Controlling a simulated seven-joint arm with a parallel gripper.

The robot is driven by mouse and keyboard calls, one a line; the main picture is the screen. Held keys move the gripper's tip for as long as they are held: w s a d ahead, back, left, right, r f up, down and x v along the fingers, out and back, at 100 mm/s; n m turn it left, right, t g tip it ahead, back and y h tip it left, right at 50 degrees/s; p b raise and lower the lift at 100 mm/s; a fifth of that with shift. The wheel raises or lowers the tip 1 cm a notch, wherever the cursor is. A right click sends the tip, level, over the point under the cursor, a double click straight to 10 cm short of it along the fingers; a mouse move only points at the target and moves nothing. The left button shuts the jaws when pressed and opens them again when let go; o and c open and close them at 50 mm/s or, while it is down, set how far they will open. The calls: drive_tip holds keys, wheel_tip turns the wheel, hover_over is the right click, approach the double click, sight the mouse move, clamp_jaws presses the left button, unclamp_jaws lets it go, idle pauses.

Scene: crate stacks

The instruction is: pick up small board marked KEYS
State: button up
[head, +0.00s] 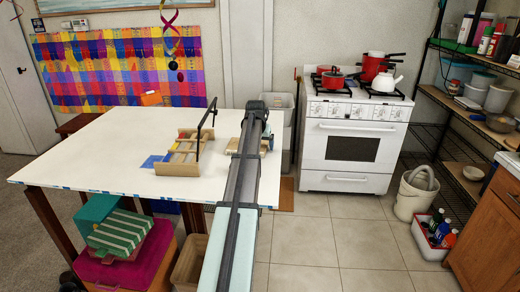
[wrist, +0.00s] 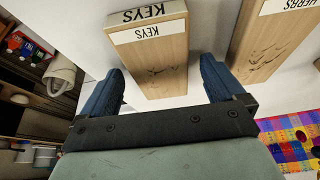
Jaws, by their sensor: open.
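A small light-wood board with a white label reading KEYS (wrist: 160,62) is in the upper middle of the wrist view, its labelled end at the top. My gripper (wrist: 162,72) is open, with one dark blue finger on each side of this board. The fingers look apart from its sides; whether either touches cannot be told. A second similar board, labelled HERBS (wrist: 268,42), lies to the right of it, outside the fingers. In the head view my arm reaches over the right end of the white table and hides most of what is beneath my gripper.
On the white table (head: 95,150) a wooden rack with a dark handle (head: 178,168) stands left of my arm, next to a blue sheet (head: 151,161). The table's left part is clear. A white stove (head: 345,155) stands behind to the right.

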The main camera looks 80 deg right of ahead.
drive_tip(key=shift+c, duration=0.4)
drive_tip(key=c, duration=1.1)
